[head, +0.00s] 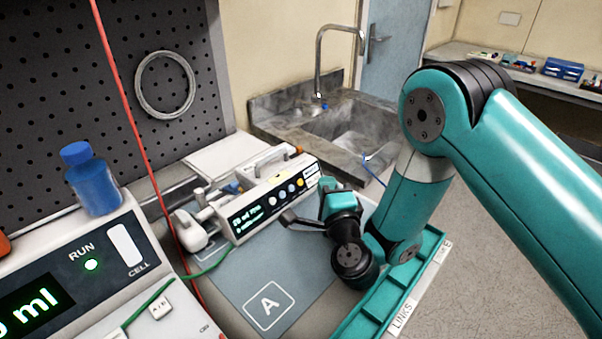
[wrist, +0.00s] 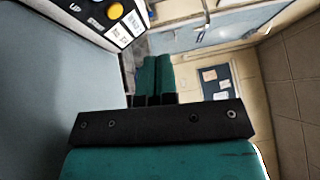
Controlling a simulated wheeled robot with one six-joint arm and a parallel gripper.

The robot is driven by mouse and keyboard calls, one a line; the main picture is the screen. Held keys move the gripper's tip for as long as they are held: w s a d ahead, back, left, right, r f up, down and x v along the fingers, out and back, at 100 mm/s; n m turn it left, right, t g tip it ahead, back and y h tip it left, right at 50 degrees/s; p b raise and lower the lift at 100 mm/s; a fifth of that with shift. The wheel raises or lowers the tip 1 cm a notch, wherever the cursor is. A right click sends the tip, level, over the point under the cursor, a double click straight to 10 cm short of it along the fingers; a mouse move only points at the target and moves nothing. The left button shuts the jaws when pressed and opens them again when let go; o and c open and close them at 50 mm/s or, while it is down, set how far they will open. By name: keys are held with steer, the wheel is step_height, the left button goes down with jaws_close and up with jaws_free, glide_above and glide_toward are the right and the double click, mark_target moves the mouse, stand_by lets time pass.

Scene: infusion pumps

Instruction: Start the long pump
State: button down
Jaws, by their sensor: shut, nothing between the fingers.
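A long white pump (head: 243,234) lies across the middle of the bench in the head view. Its dark front panel has green display text, too small to read surely, then a row of small round buttons (head: 283,195) with a yellow one at the right. In the wrist view the pump's panel end (wrist: 115,22) shows at top left with a yellow button (wrist: 115,10). My gripper (head: 327,184) is near the pump's right end, and I cannot tell if it touches. In the wrist view its teal fingers (wrist: 153,77) are together and empty, to the right of and below the panel.
A larger device (head: 60,280) at left has a lit green RUN lamp and a blue bottle (head: 92,182) on top. A grey mat (head: 240,270) marked A is clear in front. A teal tray (head: 375,310) borders the right.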

steer(key=shift+w+a+f+p, duration=0.25)
steer(key=shift+w+a+p, duration=0.45)
steer(key=shift+p, duration=0.25)
steer(key=shift+w+a+f+p, duration=0.3)
steer(key=shift+a+f+p, duration=0.25)
steer(key=shift+a, duration=0.05)
stand_by(0.9)
steer(key=shift+w+a+f+p, duration=0.15)
steer(key=shift+w+a+p, duration=0.1)
steer(key=shift+a+p, duration=0.05)
stand_by(0.4)
steer(key=shift+s+d+r, duration=0.2)
steer(key=shift+s+d, duration=0.05)
steer(key=shift+d, duration=0.05)
steer(key=shift+s+d+r+b, duration=0.55)
steer(key=shift+s+d, duration=0.15)
steer(key=shift+d, duration=0.2)
steer(key=shift+s+d+r+b, duration=0.5)
steer(key=shift+s+d, duration=0.2)
steer(key=shift+d, duration=0.2)
